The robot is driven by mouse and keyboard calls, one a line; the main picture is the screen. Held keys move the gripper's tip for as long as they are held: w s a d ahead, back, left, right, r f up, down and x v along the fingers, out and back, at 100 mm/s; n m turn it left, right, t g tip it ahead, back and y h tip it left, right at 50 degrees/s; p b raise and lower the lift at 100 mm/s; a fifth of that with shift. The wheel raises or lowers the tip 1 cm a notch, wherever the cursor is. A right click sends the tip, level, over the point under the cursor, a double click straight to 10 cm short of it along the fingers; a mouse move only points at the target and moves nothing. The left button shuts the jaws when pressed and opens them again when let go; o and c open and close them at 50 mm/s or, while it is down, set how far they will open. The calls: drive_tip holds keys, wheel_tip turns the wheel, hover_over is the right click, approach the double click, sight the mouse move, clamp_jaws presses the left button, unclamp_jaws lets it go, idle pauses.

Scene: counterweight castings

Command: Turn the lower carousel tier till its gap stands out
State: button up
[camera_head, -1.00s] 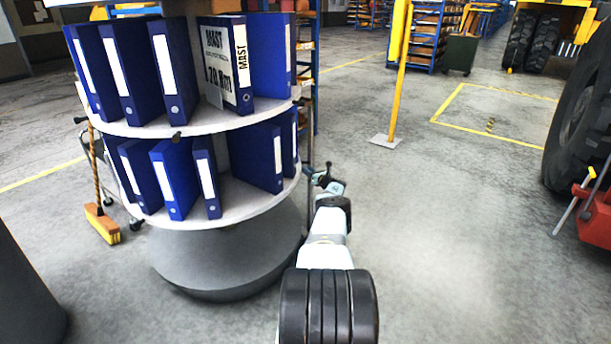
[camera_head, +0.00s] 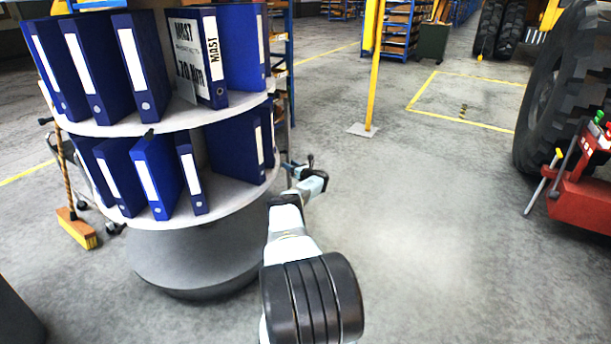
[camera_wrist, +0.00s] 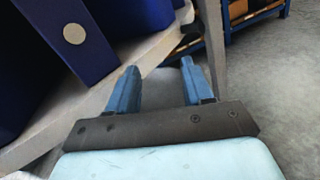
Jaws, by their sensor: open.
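The carousel's lower tier (camera_head: 222,196) is a pale round shelf with blue binders (camera_head: 154,177) standing on it. A gap (camera_head: 208,172) shows between a narrow binder (camera_head: 191,179) and a wide one (camera_head: 238,150), facing front right. My gripper (camera_head: 297,164) is open at the tier's right side, near the rim. In the wrist view its two blue fingers (camera_wrist: 160,88) are apart, with the pale shelf edge (camera_wrist: 115,82) and a small dark stub (camera_wrist: 186,42) just ahead. I see nothing held; contact with the rim cannot be told.
A grey conical base (camera_head: 195,260) stands below. A broom (camera_head: 75,228) leans at left, a yellow post (camera_head: 372,75) stands behind, and a red unit (camera_head: 578,200) is at right. Floor between is clear.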

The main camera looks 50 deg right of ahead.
drive_tip(key=s, duration=1.1)
drive_tip(key=shift+f, duration=0.2)
drive_tip(key=shift+s, duration=0.1)
